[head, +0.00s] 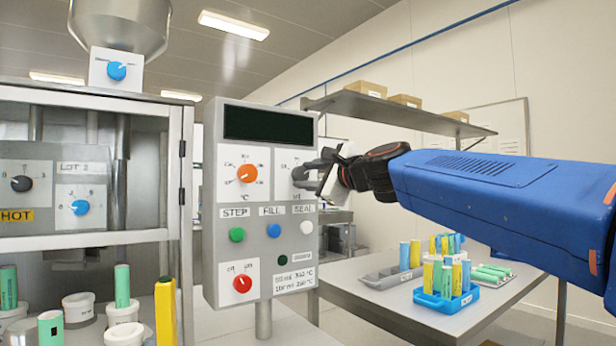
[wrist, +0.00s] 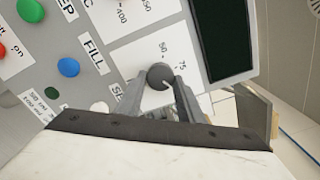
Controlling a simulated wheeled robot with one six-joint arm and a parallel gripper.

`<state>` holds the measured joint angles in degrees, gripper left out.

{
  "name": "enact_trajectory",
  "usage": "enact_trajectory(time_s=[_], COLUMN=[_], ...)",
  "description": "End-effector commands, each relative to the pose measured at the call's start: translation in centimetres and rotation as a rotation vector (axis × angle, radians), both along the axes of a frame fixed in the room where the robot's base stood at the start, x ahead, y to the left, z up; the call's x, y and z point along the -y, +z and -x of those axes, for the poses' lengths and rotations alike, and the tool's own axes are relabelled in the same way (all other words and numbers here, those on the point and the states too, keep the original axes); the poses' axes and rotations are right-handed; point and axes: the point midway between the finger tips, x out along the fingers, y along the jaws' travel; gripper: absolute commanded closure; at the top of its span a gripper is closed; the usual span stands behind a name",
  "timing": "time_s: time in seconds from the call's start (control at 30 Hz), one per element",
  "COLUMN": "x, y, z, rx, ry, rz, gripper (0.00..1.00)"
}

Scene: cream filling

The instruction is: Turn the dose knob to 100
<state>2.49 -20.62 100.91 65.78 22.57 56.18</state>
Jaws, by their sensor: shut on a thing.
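The dose knob (wrist: 160,75) is a small dark grey knob on a white dial plate of the control panel (head: 212,255). In the wrist view the numbers 50 and 75 show beside it; other marks are hidden and I cannot tell where its pointer stands. My gripper (wrist: 158,88) is shut on this knob, one finger on each side. In the head view my gripper (head: 308,176) reaches in from the right and covers part of the dial. The panel's display (head: 268,124) is dark.
An orange temperature knob (head: 247,173) sits just left of the dose dial. Below are green (head: 237,235), blue (head: 273,230) and white (head: 306,227) buttons and a red knob (head: 242,283). A table (head: 390,305) with a blue tray (head: 434,302) of cylinders stands right.

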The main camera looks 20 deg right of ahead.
Motion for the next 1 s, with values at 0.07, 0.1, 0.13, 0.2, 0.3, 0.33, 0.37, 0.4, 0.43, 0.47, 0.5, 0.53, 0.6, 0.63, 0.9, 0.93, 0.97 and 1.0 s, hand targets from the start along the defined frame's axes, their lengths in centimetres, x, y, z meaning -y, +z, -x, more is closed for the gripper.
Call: enact_trajectory(time_s=[0.07, 0.1, 0.13, 0.2, 0.3, 0.33, 0.37, 0.4, 0.43, 0.47, 0.5, 0.53, 0.6, 0.63, 0.9, 0.93, 0.97, 1.0], x=[0.01, 0.01, 0.00, 0.00, -0.01, -0.01, -0.01, 0.00, 0.00, 0.00, 0.00, -0.01, 0.00, 0.00, 0.07, 0.13, 0.21, 0.33], y=[-0.14, -0.14, -0.14, -0.14, -0.15, -0.15, -0.15, -0.16, -0.16, -0.16, -0.16, -0.15, -0.13, -0.12, -0.04, -0.02, -0.01, 0.00], z=[-0.02, -0.02, -0.02, -0.02, -0.03, -0.03, -0.03, -0.03, -0.03, -0.03, -0.03, -0.03, -0.03, -0.02, 0.19, 0.34, 0.53, 0.87], rx=[-0.005, -0.005, -0.006, -0.006, -0.006, -0.006, -0.006, -0.006, -0.006, -0.006, -0.006, -0.006, -0.006, -0.006, -0.004, -0.004, -0.003, -0.003], ry=[0.000, 0.000, 0.000, 0.000, 0.000, 0.000, 0.000, 0.000, 0.000, 0.000, 0.000, 0.000, 0.000, 0.000, 0.000, -0.001, -0.001, -0.001], rz=[-0.007, -0.009, -0.010, -0.012, -0.012, -0.012, -0.012, -0.012, -0.012, -0.012, -0.012, -0.011, -0.011, -0.011, -0.011, -0.011, -0.012, -0.011], gripper=[0.88, 0.88, 0.88, 0.88, 0.88, 0.88, 0.88, 0.88, 0.88, 0.88, 0.59, 0.52, 0.48, 0.48, 0.48, 0.48, 0.48, 0.48])
